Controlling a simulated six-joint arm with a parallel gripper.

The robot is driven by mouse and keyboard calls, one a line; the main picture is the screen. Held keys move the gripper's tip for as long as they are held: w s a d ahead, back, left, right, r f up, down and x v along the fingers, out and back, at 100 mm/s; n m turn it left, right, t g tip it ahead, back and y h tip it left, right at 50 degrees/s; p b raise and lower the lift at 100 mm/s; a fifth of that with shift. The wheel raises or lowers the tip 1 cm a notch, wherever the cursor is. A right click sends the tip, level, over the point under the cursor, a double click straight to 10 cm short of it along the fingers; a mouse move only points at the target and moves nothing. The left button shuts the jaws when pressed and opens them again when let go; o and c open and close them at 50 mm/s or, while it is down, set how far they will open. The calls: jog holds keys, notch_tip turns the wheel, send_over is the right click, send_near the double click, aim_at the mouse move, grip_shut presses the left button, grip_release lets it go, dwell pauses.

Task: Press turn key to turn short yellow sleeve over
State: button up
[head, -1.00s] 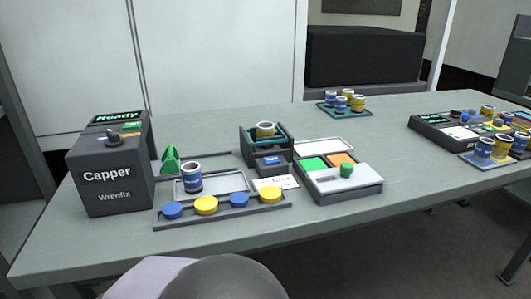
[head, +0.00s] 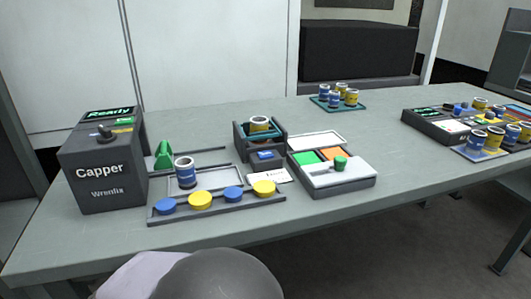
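A short yellow sleeve (head: 259,124) with a pale rim sits upright in a dark cradle device (head: 242,146) in the middle of the table. The cradle has teal edging around the sleeve, which hides the sleeve's lower part. A small blue key (head: 265,155) is on the low block at the front of this device; its lettering is too small to read. My gripper is not in view; only a rounded grey part and a pale part of my own body show at the bottom edge.
Left stands the Capper box (head: 103,172), its display reading "Ready". A panel with a green knob (head: 332,181) is right. Sleeves on a tray (head: 323,104) stand behind.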

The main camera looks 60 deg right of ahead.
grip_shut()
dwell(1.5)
